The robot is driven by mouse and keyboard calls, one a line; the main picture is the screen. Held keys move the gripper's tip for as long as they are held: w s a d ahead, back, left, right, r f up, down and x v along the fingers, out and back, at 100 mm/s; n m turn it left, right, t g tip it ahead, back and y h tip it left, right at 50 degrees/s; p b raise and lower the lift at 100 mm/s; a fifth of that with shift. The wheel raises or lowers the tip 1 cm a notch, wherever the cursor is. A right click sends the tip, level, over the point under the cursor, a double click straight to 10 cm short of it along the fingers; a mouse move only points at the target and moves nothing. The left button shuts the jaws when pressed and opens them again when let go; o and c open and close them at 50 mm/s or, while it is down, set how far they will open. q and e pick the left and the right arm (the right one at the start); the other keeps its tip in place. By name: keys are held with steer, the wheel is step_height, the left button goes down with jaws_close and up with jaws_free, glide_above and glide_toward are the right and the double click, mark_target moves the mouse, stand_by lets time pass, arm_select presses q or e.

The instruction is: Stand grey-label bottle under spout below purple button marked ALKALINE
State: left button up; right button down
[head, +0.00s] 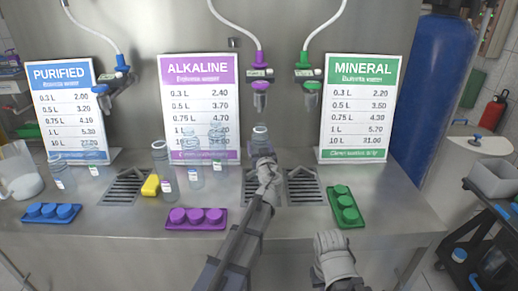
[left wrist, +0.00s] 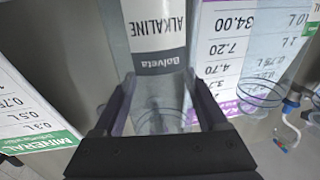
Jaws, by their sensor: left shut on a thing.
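The grey-label bottle (head: 260,139) is clear and appears upright below the purple spout (head: 260,90). My left gripper (head: 264,163) is shut around it, hiding its lower part, so I cannot tell whether it touches the counter. In the left wrist view the bottle's label (left wrist: 157,62) reads "Bolveta" on a grey band and "ALKALINE" on white, between the fingers of the gripper (left wrist: 165,100). The ALKALINE sign (head: 198,70) stands left of the purple spout. My right gripper (head: 335,245) is low at the front, empty-looking; its fingers are unclear.
A green spout (head: 307,92) hangs just right of the purple one; a blue spout (head: 122,75) is further left. Several clear bottles (head: 194,176) and a yellow block (head: 151,186) stand left. Purple caps (head: 196,216) and green caps (head: 345,206) sit in front.

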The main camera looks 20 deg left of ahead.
arm_select(q)
steer(key=shift+f, duration=0.2)
steer(key=o, duration=1.2)
steer(key=shift+o, duration=0.2)
steer(key=shift+r, duration=0.15)
steer(key=v, duration=1.2)
steer(key=shift+r, duration=0.1)
